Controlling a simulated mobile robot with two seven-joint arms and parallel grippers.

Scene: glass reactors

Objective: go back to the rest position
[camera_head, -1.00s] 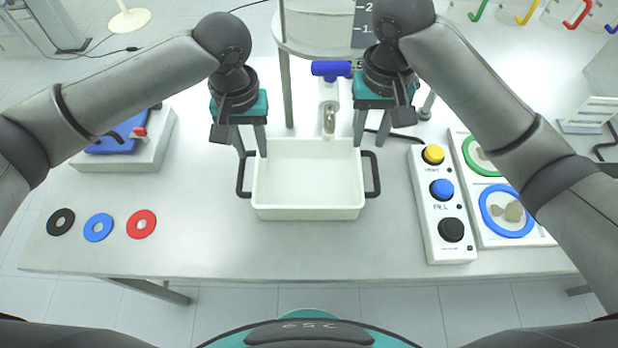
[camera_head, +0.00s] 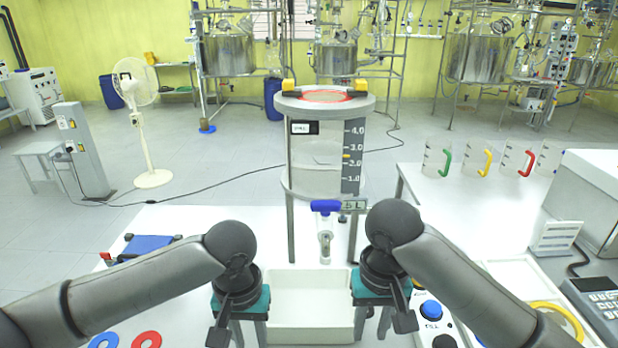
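My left gripper (camera_head: 248,328) is at the bottom of the head view, by the left side of the white tray (camera_head: 310,281). My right gripper (camera_head: 373,320) is by the tray's right side. Both have teal bodies and fingers pointing down, with a gap between the fingers. I see nothing held in either gripper. The tray stands on the white table in front of the glass vessel's tap.
A glass vessel (camera_head: 322,155) on a stand with a blue-handled tap (camera_head: 325,207) rises behind the tray. A button box (camera_head: 431,310) is right of my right gripper. Jugs with coloured handles stand at the back right. A fan (camera_head: 140,110) stands on the floor at left.

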